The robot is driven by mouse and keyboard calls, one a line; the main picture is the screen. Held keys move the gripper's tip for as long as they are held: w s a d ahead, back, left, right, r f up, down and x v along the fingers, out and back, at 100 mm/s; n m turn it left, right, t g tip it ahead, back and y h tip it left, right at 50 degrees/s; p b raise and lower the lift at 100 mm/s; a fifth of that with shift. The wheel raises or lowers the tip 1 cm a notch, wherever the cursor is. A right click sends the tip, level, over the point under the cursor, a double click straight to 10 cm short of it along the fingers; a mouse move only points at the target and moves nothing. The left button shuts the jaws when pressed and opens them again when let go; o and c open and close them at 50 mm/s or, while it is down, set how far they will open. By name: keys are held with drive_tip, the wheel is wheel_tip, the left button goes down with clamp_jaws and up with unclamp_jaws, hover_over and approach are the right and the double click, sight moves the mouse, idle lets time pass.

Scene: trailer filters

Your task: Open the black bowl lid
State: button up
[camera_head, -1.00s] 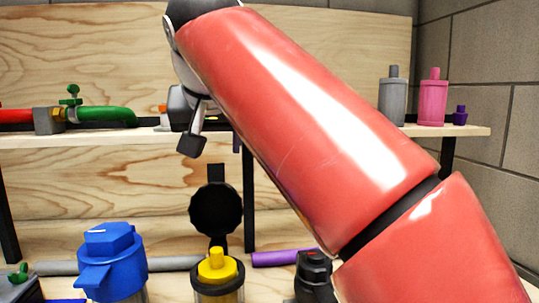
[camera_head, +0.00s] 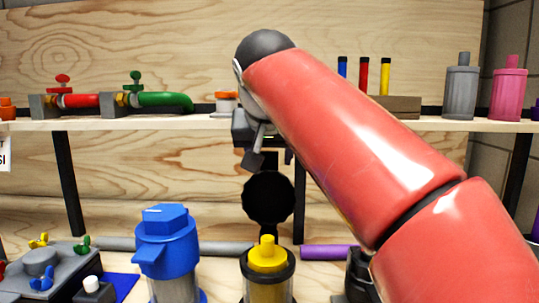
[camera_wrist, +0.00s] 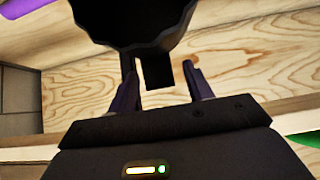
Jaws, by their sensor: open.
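The black bowl lid (camera_head: 269,198) is a round black disc standing upright, its face toward the camera. It is behind and above the yellow-topped filter (camera_head: 267,256) with a black collar. My gripper (camera_head: 254,160) is just above the lid, partly hidden by my red arm. In the wrist view the lid (camera_wrist: 132,18) fills the top centre, and a dark tab (camera_wrist: 157,68) reaches down from it between the two fingers. My gripper (camera_wrist: 161,84) is open there, with a finger on each side of the tab. I cannot tell whether either finger touches it.
A blue-topped filter (camera_head: 168,245) stands left of the yellow one. A dark object (camera_head: 358,275) is at the right, partly behind my arm. A wooden shelf (camera_head: 150,124) with red and green valves crosses above. A purple tube (camera_head: 328,252) lies behind.

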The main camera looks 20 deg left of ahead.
clamp_jaws()
drive_tip(key=s+t+b, duration=0.1)
drive_tip(key=b, duration=0.1)
drive_tip(key=shift+d+f+b, duration=0.1)
drive_tip(key=shift+d+b, duration=0.05)
drive_tip(key=shift+b, duration=0.2)
drive_tip(key=s+b, duration=0.1)
drive_tip(key=t+b, duration=0.1)
drive_tip(key=b, duration=0.1)
drive_tip(key=shift+s+d+r+y, duration=0.2)
drive_tip(key=shift+s+y, duration=0.1)
drive_tip(key=shift+s, duration=0.1)
drive_tip(key=shift+s+d+r+t+b, duration=0.2)
drive_tip(key=shift+s+r+t+b, duration=0.25)
drive_tip(key=shift+s+t+b, duration=0.55)
drive_tip(key=shift+w+r, duration=0.2)
drive_tip(key=shift+r, duration=0.05)
unclamp_jaws()
